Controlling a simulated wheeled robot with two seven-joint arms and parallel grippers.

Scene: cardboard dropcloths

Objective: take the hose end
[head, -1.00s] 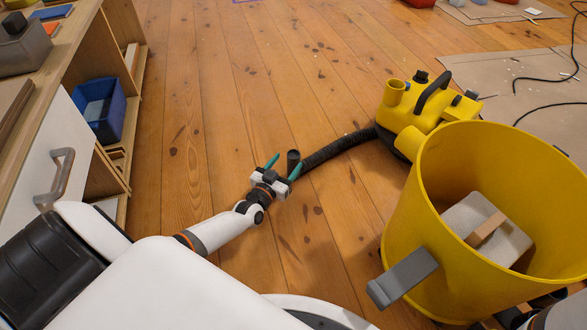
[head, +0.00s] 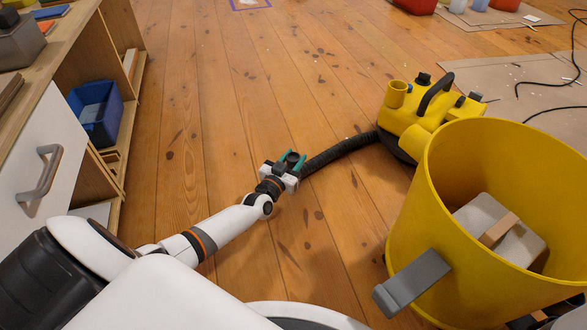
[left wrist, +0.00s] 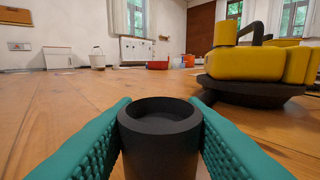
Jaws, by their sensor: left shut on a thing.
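The black hose end (head: 292,156) is a short dark cylinder with an open round mouth, low over the wooden floor. My left gripper (head: 291,163) is shut on it, with one teal finger on each side. In the left wrist view the hose end (left wrist: 160,145) stands upright between the ribbed teal finger pads (left wrist: 160,130). The ribbed black hose (head: 342,149) runs from there to the yellow vacuum (head: 428,112), which also shows in the left wrist view (left wrist: 245,62). My right gripper is not in view.
A large yellow bucket (head: 440,215) with a grey tab stands at the right, holding a grey block with a wooden strip. A shelf unit (head: 75,55) with a white drawer and blue bin (head: 97,112) is at the left. Cardboard sheets and a cable lie at the upper right.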

